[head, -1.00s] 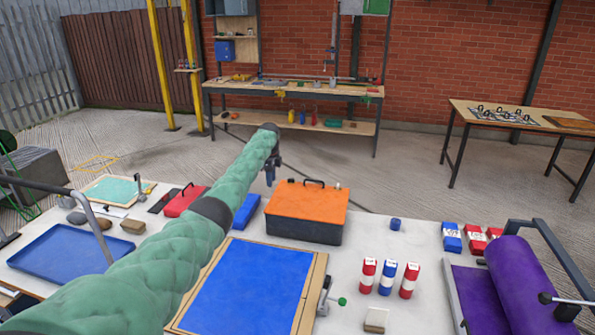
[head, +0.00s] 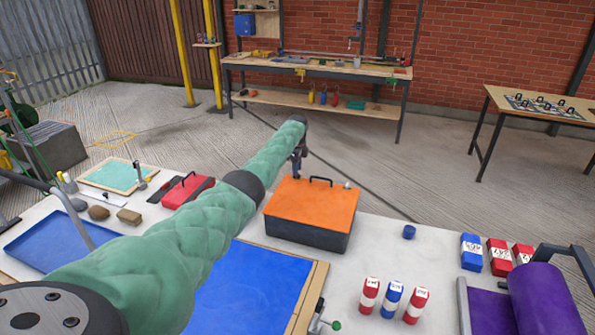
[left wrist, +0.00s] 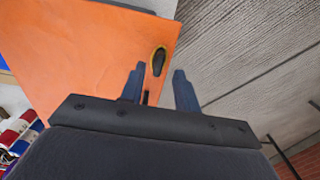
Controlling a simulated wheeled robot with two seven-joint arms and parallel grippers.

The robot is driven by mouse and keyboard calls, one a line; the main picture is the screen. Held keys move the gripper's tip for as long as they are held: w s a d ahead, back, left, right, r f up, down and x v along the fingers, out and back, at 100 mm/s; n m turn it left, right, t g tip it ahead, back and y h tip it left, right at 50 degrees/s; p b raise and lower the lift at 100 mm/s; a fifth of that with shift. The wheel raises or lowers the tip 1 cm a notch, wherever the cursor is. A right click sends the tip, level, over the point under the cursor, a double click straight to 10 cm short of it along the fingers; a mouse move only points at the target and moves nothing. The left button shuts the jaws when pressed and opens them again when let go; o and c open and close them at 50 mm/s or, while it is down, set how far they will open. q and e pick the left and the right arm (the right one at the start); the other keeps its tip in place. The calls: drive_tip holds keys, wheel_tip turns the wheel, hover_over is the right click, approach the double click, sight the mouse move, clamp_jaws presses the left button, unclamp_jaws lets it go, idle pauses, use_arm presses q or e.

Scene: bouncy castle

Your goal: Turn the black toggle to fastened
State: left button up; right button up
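The orange lid (head: 313,203) tops a dark box in the middle of the table. In the left wrist view, the black toggle (left wrist: 159,62) is an upright-looking oval in a yellow ring, near the right edge of the orange lid (left wrist: 85,60). My left gripper (head: 299,168) hangs by the box's far left corner in the head view; the toggle cannot be made out there. In the left wrist view, my left gripper (left wrist: 160,88) is open, its blue fingers apart with the toggle beyond the gap, not between them. My right gripper is out of view.
A black handle (head: 321,181) stands on the lid. A red case (head: 187,190) lies left of my arm, and a blue board (head: 240,285) lies in front. Red and blue bottles (head: 392,300) and a purple roll (head: 535,300) are at right.

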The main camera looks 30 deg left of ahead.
use_arm(q)
drive_tip(key=shift+f, duration=0.55)
drive_tip(key=shift+s+f, duration=0.2)
drive_tip(key=shift+f, duration=0.35)
drive_tip(key=shift+w+f, duration=0.1)
drive_tip(key=shift+f, duration=0.1)
drive_tip(key=shift+r, duration=0.1)
clamp_jaws()
